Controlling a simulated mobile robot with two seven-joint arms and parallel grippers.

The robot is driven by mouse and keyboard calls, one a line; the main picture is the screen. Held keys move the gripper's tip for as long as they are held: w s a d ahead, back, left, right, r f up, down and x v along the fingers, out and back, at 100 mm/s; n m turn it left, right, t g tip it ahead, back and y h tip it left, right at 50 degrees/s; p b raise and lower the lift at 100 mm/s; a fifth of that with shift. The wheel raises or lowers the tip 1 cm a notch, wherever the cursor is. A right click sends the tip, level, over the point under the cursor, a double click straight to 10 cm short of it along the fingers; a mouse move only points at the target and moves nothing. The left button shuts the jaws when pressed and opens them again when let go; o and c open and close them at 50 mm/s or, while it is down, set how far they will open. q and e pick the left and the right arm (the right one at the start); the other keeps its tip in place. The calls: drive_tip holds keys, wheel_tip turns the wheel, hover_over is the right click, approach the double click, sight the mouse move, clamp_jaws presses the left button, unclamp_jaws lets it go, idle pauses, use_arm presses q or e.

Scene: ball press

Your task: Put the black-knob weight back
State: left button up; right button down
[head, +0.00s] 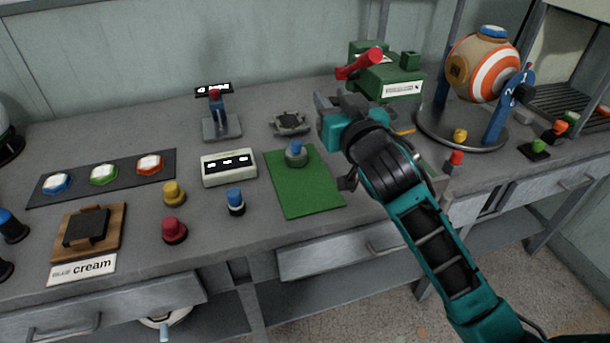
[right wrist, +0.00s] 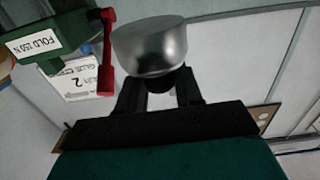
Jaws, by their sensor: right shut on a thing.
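My right gripper (head: 338,104) is raised above the back of the table, just left of the green press, with its arm reaching in from the lower right. In the right wrist view the gripper (right wrist: 160,88) is shut on the dark knob of a silver cylindrical weight (right wrist: 150,45). The weight's metal body stands out beyond the fingertips, apart from the press. The knob is mostly hidden between the fingers. In the head view the wrist hides most of the held weight. My left gripper is not in view.
A green press (head: 390,82) with a red handle (head: 360,64) stands behind. A green mat (head: 305,195) bears a blue-knob weight (head: 296,152). Yellow (head: 174,193), red (head: 174,230) and blue (head: 236,201) knob pieces stand left. A striped ball (head: 485,68) stands right.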

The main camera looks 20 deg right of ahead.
drive_tip(key=shift+w+r, duration=0.25)
drive_tip(key=shift+r, duration=0.05)
drive_tip(key=shift+f, duration=0.35)
wheel_tip(320, 180, down, 15)
drive_tip(key=b, duration=0.4)
drive_tip(key=shift+f+b, duration=0.1)
drive_tip(key=shift+b, duration=0.25)
wheel_tip(320, 180, down, 4)
drive_tip(key=shift+r+b, duration=0.2)
drive_tip(key=shift+b, duration=0.55)
drive_tip(key=shift+f, duration=0.25)
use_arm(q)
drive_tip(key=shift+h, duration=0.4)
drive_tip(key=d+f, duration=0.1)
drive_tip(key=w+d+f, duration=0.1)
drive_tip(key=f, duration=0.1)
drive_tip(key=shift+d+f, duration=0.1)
use_arm(e)
drive_tip(key=c, duration=0.8)
unclamp_jaws()
drive_tip(key=shift+o, duration=0.2)
